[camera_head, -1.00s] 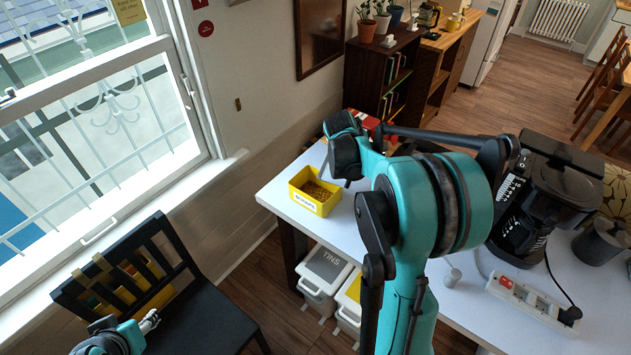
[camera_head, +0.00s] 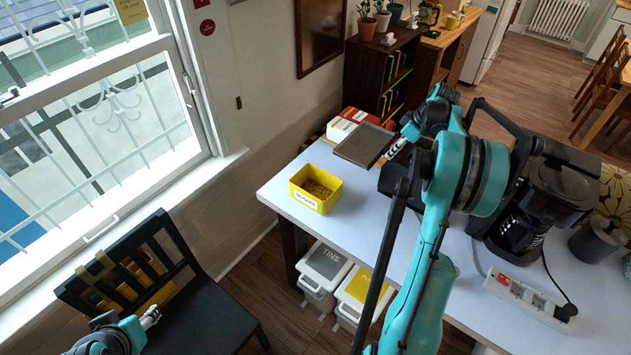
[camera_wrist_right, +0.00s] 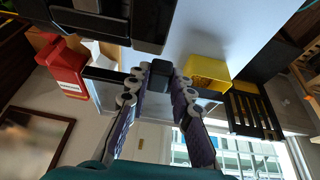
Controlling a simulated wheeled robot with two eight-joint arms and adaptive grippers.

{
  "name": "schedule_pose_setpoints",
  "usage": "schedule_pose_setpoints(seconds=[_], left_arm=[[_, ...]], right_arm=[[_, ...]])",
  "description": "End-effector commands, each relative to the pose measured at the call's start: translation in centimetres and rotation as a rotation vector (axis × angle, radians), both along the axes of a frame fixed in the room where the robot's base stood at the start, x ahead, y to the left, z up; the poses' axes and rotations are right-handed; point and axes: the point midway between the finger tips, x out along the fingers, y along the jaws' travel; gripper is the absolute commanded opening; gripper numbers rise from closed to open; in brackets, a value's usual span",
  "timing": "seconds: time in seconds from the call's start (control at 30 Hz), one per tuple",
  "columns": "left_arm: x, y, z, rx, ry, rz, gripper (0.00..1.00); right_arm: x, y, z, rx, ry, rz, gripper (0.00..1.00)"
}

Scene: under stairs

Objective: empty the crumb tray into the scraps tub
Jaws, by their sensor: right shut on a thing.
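The crumb tray (camera_head: 363,145) is a flat, dark tray held about level above the back of the white table, right of and behind the scraps tub. My right gripper (camera_head: 394,150) is shut on its right edge; the fingers also show in the right wrist view (camera_wrist_right: 160,82). I make out no crumbs on the tray's dark surface. The scraps tub (camera_head: 307,200) is a yellow open box with a white label, standing near the table's left end with brown crumbs inside. It also shows in the wrist view (camera_wrist_right: 207,69). My left gripper (camera_head: 150,318) is low at left, its fingers too small to judge.
A black coffee maker (camera_head: 540,200) and a power strip (camera_head: 530,300) are on the right of the table. Lidded bins (camera_head: 325,268) sit below it. A black chair (camera_head: 200,315) is at left.

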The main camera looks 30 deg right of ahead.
Motion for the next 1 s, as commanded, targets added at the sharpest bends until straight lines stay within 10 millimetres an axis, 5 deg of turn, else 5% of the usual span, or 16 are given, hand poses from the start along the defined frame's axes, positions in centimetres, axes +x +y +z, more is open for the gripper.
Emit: schedule_pose_setpoints(seconds=[0.23,0.57,1.0], left_arm=[[0.1,0.0,0.5,0.0,-0.001,0.0,0.49],[0.1,0.0,2.8,0.0,-0.001,0.0,0.49],[0.1,0.0,2.6,0.0,-0.001,0.0,0.49]], right_arm=[[-0.1,0.0,0.6,0.014,-0.002,0.001,0.0],[0.0,0.0,4.1,0.013,-0.001,0.001,0.0],[-0.1,0.0,4.1,0.012,0.0,0.001,0.0]])
